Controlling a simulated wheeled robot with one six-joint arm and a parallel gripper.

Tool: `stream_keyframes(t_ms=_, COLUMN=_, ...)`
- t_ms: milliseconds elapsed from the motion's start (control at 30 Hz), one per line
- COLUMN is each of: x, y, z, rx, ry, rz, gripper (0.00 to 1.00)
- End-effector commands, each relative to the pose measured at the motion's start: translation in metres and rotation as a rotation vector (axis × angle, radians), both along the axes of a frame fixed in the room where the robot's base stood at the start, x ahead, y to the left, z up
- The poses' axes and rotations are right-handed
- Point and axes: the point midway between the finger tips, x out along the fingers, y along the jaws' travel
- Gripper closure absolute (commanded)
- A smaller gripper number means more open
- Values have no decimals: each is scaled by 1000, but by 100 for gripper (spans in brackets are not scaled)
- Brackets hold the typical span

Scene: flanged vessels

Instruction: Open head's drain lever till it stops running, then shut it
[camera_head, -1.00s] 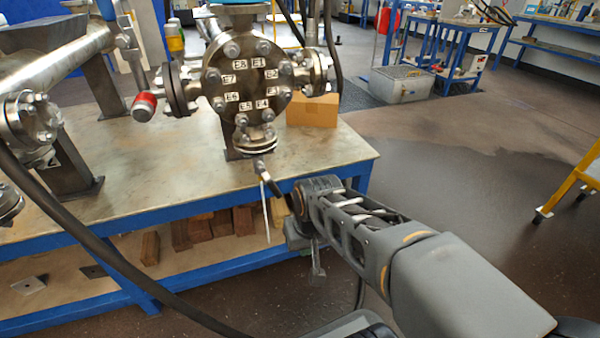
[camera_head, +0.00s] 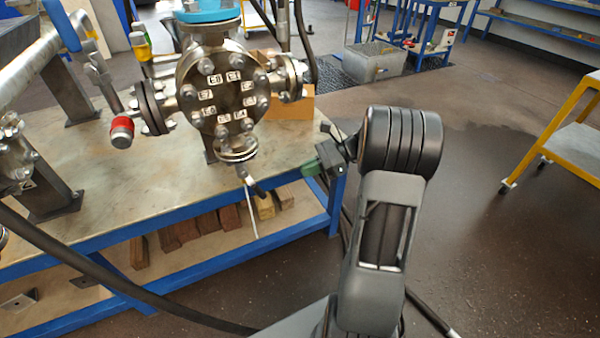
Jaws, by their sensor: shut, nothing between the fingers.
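The head is the round steel flange cover (camera_head: 222,92) with bolts and labels, on the vessel above the bench. Below it a short bolted outlet (camera_head: 238,150) leads to a small drain valve. The valve's dark drain lever (camera_head: 259,190) slants down and to the right. A thin pale stream (camera_head: 251,213) falls from the drain, in front of the bench edge. My gripper (camera_head: 316,164) is to the right of the drain, clear of the lever, near the bench's right corner. It is shut and empty; its fingertips are small and partly unclear.
The steel bench top (camera_head: 110,185) has a blue frame, with several wooden blocks (camera_head: 203,226) on the shelf below. A red-capped side fitting (camera_head: 122,131) sticks out left of the head. A cardboard box (camera_head: 290,102) stands behind. A yellow cart (camera_head: 567,135) is at right; floor between is clear.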

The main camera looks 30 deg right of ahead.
Motion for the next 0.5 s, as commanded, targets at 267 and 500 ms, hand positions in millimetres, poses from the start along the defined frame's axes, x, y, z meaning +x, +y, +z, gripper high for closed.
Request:
stream_keyframes(t_ms=267, x=10, y=51, z=-24, rx=-3, ry=-2, rz=7, gripper=100)
stream_keyframes(t_ms=500, x=17, y=85, z=-37, rx=-5, ry=-2, rz=6, gripper=100)
